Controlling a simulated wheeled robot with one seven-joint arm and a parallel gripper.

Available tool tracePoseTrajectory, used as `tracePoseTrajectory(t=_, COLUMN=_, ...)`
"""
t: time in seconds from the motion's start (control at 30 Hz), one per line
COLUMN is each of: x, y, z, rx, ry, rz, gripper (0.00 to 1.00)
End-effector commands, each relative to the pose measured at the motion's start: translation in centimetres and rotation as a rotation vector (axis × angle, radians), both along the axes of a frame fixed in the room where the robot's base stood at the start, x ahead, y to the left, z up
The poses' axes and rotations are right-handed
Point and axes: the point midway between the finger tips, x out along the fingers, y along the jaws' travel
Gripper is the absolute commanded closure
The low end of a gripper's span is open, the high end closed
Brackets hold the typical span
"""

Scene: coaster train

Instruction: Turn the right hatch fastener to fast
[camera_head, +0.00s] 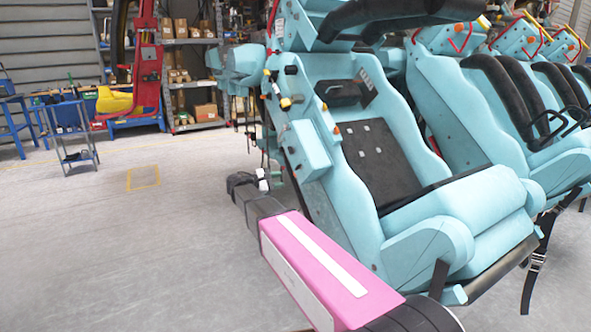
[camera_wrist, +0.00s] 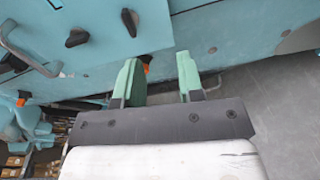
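In the wrist view, my gripper (camera_wrist: 158,78) has two green fingers spread apart with nothing between them. Beyond the fingertips is a light-blue panel (camera_wrist: 100,52) on the train's side. It carries two dark pointed turn knobs, one at the upper right (camera_wrist: 130,21) and one at the lower left (camera_wrist: 76,38). They look like hatch fasteners; both are apart from the fingers. I cannot read any fast marking. A grey bent handle (camera_wrist: 18,52) lies left of them. In the head view, my arm reaches to the side of the light-blue coaster car (camera_head: 340,190); the fasteners cannot be made out there.
An orange piece (camera_wrist: 147,68) shows behind the left finger. In the head view, a side box (camera_head: 309,150) and small levers (camera_head: 285,102) project from the car. A blue trolley (camera_head: 72,130) and shelves (camera_head: 190,75) stand far back. The floor (camera_head: 110,240) at left is clear.

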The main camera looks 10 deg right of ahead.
Motion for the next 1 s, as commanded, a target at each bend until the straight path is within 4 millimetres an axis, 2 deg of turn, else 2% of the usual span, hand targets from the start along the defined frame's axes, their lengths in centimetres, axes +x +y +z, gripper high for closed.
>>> tracePoseTrajectory(t=0.03, x=0.9, y=1.0, z=1.1, rx=-0.043, ry=0.001, rz=0.008, gripper=0.65)
tracePoseTrajectory(t=0.1, x=1.2, y=1.6, z=2.1, rx=-0.088, ry=0.002, rz=0.011, gripper=0.65)
tracePoseTrajectory(t=0.27, x=1.5, y=1.5, z=2.9, rx=-0.12, ry=0.003, rz=0.013, gripper=0.65)
tracePoseTrajectory(t=0.37, x=1.8, y=0.4, z=2.8, rx=-0.118, ry=0.002, rz=0.013, gripper=0.65)
tracePoseTrajectory(t=0.7, x=3.8, y=-5.3, z=2.8, rx=-0.116, ry=0.002, rz=0.013, gripper=0.65)
tracePoseTrajectory(t=1.0, x=4.7, y=-8.0, z=2.8, rx=-0.116, ry=0.002, rz=0.014, gripper=0.65)
